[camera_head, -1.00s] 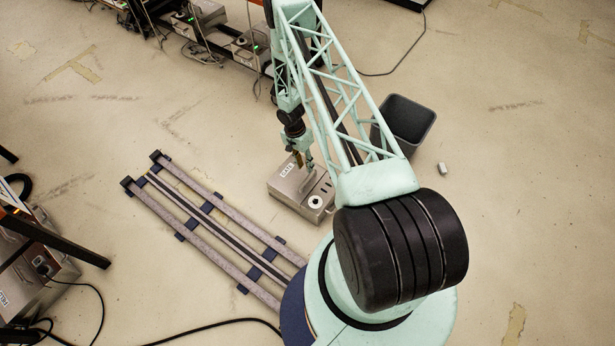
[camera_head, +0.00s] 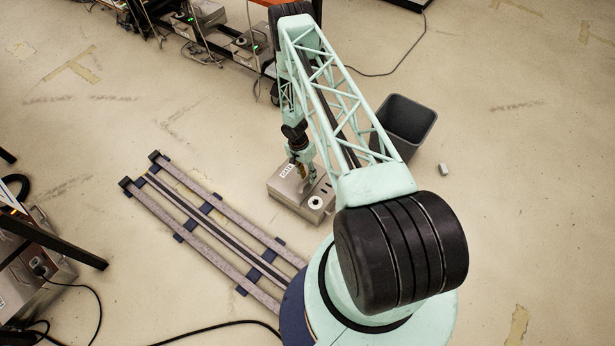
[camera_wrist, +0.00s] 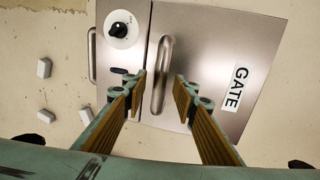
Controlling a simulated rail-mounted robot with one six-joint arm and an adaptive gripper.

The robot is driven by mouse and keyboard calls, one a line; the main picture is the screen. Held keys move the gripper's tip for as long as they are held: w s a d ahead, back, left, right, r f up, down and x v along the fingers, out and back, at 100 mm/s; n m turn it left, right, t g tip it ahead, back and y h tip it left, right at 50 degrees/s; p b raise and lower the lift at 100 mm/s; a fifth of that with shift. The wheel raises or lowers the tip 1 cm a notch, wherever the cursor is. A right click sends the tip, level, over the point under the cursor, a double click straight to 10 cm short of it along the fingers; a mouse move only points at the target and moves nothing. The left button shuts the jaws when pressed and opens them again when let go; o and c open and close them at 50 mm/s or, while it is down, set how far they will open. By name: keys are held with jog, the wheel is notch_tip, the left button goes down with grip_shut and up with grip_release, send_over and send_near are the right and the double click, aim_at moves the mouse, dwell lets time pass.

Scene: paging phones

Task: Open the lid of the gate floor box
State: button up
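The gate floor box (camera_head: 290,199) is a metal box on the floor below my arm in the head view. Its lid (camera_wrist: 222,48) carries a GATE label (camera_wrist: 235,87) and looks shut in the wrist view. The lid's bar handle (camera_wrist: 161,75) stands along the seam beside a fixed panel with a round dial (camera_wrist: 121,29). My gripper (camera_wrist: 159,82) is open, with one finger on each side of the handle's lower part and gaps on both sides. In the head view my gripper (camera_head: 309,182) is over the box, and its fingertips are hard to make out.
A dark bin (camera_head: 405,122) stands behind and right of the box, with a small grey block (camera_head: 443,169) on the floor nearby. My rail lies to the left. Small pale blocks (camera_wrist: 44,68) lie left of the box in the wrist view.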

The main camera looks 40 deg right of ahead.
grip_shut()
jog(key=shift+r, duration=0.15)
